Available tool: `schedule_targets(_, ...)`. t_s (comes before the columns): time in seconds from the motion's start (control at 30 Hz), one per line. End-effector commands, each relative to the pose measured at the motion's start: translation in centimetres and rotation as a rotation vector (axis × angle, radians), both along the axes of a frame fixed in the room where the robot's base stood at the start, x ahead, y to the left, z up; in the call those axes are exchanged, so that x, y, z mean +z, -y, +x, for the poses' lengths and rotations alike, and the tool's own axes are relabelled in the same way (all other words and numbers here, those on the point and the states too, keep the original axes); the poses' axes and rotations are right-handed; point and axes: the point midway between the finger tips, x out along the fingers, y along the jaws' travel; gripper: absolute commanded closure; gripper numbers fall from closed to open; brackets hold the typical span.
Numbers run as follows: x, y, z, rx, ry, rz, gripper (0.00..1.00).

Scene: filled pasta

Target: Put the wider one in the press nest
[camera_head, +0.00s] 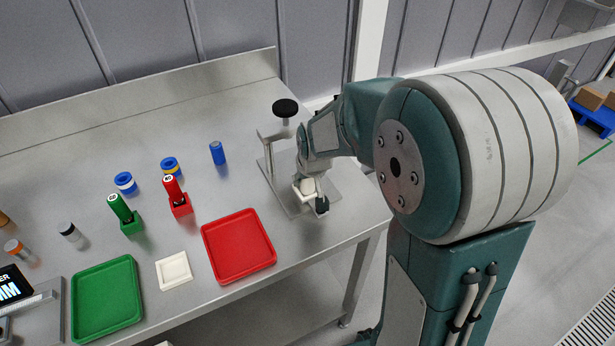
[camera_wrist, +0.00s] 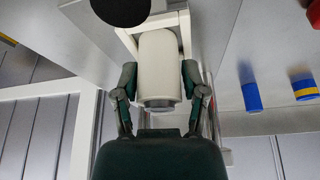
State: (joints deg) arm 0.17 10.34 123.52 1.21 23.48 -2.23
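My gripper (camera_wrist: 160,82) has its two dark fingers pressed against the sides of a white cylinder (camera_wrist: 158,55) with a grey end. In the head view my gripper (camera_head: 312,196) and the white cylinder (camera_head: 304,187) are low at the press, over its front base plate. The press (camera_head: 267,150) is a grey stand with a black round knob (camera_head: 285,108); the knob also shows at the top of the wrist view (camera_wrist: 120,8). The nest is hidden by my arm and the cylinder, so I cannot tell whether the cylinder touches it.
A red tray (camera_head: 238,272), green tray (camera_head: 106,325) and white pad (camera_head: 174,285) lie along the front. Red (camera_head: 180,208) and green (camera_head: 131,226) holders carry upright gauges. Blue (camera_head: 217,153), blue-yellow (camera_head: 170,166), blue-white (camera_head: 125,182), black-capped (camera_head: 69,233) and orange-topped (camera_head: 15,250) cylinders stand left.

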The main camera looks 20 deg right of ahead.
Motion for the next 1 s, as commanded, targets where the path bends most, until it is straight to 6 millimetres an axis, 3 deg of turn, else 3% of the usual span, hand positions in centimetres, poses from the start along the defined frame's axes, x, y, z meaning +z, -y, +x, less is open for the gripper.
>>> schedule_targets(0.53,0.8,0.0,-0.2,0.000,0.003,0.000,0.15)
schedule_targets(1.0,9.0,0.1,-3.6,-0.001,0.004,0.000,0.15)
